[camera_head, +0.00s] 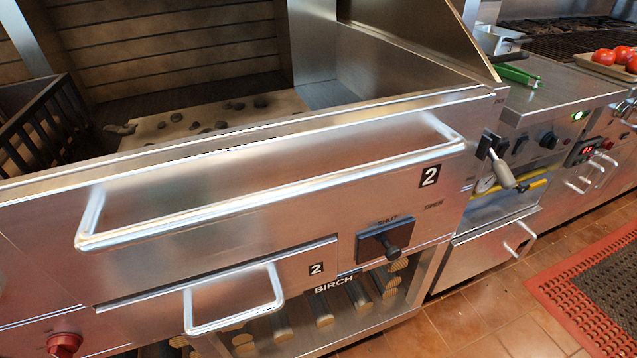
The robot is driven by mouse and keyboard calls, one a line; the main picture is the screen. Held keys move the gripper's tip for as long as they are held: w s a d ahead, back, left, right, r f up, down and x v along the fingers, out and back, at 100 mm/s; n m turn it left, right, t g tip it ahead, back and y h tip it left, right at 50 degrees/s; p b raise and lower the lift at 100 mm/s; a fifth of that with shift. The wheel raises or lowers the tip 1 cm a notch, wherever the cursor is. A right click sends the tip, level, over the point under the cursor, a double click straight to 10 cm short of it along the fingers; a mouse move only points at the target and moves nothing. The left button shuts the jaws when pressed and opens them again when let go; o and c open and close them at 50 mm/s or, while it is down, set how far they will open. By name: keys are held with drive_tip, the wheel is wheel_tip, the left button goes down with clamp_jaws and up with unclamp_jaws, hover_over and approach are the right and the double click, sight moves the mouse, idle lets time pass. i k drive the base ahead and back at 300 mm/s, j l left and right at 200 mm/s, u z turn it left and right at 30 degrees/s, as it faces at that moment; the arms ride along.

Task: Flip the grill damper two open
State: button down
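The damper two control is a dark plate (372,246) with a black knob (393,250) on the steel front of the grill, right of centre in the head view. The knob sits below the label "SHUT" (387,221). The label "OPEN" (433,205) is further right and slightly higher, over bare steel. A black "2" tag (429,176) is above, near the right end of the long handle. My gripper is not visible in this view, so nothing shows touching the knob.
A long bar handle (270,205) and a smaller drawer handle (235,322) stick out from the front. A grey-handled lever (501,172) is to the right. Logs (358,295) lie in the open bay below. A red mat (560,298) lies on the tiled floor.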

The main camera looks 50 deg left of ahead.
sight(389, 242)
drive_tip(key=k+j+u, duration=0.1)
drive_tip(key=k+j, duration=0.25)
drive_tip(key=k, duration=0.25)
drive_tip(key=k+j+u, duration=0.1)
drive_tip(key=k+j, duration=0.3)
drive_tip(key=k, duration=0.15)
